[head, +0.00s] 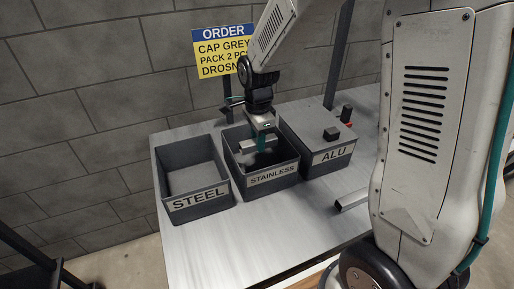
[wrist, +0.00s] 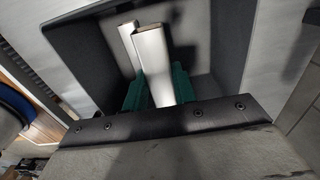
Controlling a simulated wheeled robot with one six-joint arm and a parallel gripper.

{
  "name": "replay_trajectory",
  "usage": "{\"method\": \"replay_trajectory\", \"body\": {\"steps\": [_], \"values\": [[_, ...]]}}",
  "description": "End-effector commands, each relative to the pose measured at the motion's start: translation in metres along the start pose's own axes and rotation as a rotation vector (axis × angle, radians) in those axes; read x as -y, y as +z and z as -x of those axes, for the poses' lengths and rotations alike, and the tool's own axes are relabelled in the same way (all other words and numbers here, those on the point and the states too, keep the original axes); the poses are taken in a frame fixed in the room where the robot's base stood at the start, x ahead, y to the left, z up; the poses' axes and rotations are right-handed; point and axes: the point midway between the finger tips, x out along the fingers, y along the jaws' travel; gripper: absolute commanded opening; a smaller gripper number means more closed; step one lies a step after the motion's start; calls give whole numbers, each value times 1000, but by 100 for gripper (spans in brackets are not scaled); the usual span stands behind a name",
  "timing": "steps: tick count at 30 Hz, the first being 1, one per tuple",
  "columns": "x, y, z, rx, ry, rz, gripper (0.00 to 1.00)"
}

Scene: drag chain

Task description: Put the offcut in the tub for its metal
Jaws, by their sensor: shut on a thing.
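Three labelled grey tubs stand on the table: STEEL (head: 201,203), STAINLESS (head: 272,178) and ALU (head: 332,156). My gripper (head: 263,142) is at the STAINLESS tub, its teal fingers level with the opening. It is shut on a pale metal offcut (head: 248,147). In the wrist view the offcut (wrist: 153,68) stands between my teal fingers (wrist: 158,92), with the tub's dark walls around it. A second pale strip (wrist: 129,38) shows beside it; I cannot tell whether it is part of the same piece. The offcut's lower side and any contact with the tub are unclear.
The ALU tub has a grey lid (head: 312,122) with a dark block on top. A dark item with red (head: 347,114) is behind it. A pale metal length (head: 352,197) lies near the table's right. The STEEL tub looks empty. An order sign (head: 224,52) stands behind.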

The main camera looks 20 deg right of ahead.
Motion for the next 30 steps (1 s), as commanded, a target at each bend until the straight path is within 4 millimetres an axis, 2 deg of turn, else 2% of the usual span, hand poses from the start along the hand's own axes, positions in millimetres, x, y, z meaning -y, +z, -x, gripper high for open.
{"method": "replay_trajectory", "body": {"steps": [3, 6, 28, 29, 30], "values": [[-1, 0, -19, 0, 5, 1, 1], [-1, 1, -30, 0, 3, 2, 1], [0, 3, -42, 0, 0, 5, 1], [0, 3, -42, 0, 1, 5, 30], [0, 3, -42, 0, 1, 5, 41]]}}
